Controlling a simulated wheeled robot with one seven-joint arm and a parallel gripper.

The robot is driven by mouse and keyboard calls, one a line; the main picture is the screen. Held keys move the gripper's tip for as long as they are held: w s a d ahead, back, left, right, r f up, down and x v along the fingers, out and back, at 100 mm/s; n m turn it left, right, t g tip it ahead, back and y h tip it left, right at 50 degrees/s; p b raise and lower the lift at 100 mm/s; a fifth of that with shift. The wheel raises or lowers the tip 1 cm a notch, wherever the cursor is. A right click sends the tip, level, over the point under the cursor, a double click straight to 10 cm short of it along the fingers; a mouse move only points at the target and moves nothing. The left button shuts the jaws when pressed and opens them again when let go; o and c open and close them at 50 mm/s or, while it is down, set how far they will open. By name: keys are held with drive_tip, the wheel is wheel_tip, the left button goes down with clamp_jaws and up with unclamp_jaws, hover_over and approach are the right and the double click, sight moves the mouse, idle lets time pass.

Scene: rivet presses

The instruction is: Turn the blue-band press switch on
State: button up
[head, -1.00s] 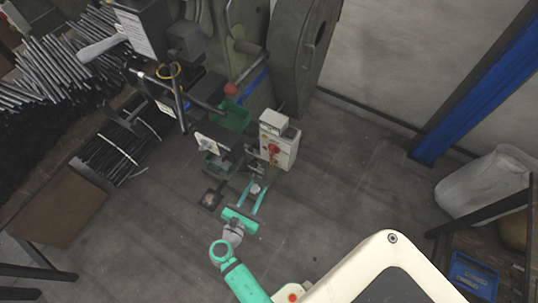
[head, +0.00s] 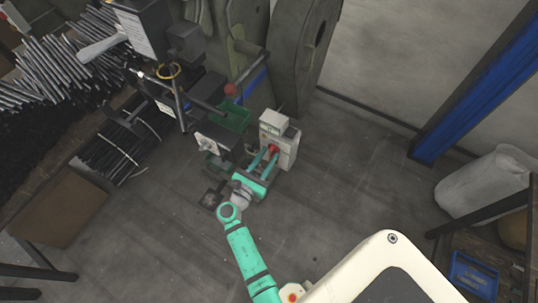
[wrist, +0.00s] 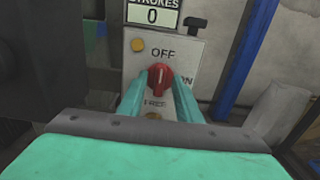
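The switch is a red rotary knob (head: 273,149) on the pale control box (head: 285,151) beside the press with a blue band (head: 257,83). In the wrist view the red knob (wrist: 159,77) sits below the label OFF, with ON to its right and a partly hidden label beneath. The knob's exact pointing direction is unclear. My gripper (head: 267,157) is at the box front. In the wrist view its two teal fingers (wrist: 160,88) are apart, one on either side of the knob's lower part; I cannot tell whether they touch it.
A counter (wrist: 152,16) above the panel reads STROKES 0. An amber round lamp or button (wrist: 137,45) is left of OFF. A green bin (head: 236,117) and press parts stand close on the left. The floor to the right is clear up to a blue post (head: 470,90).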

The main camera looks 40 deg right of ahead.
drive_tip(key=shift+w+d, duration=0.2)
drive_tip(key=shift+d, duration=0.3)
clamp_jaws()
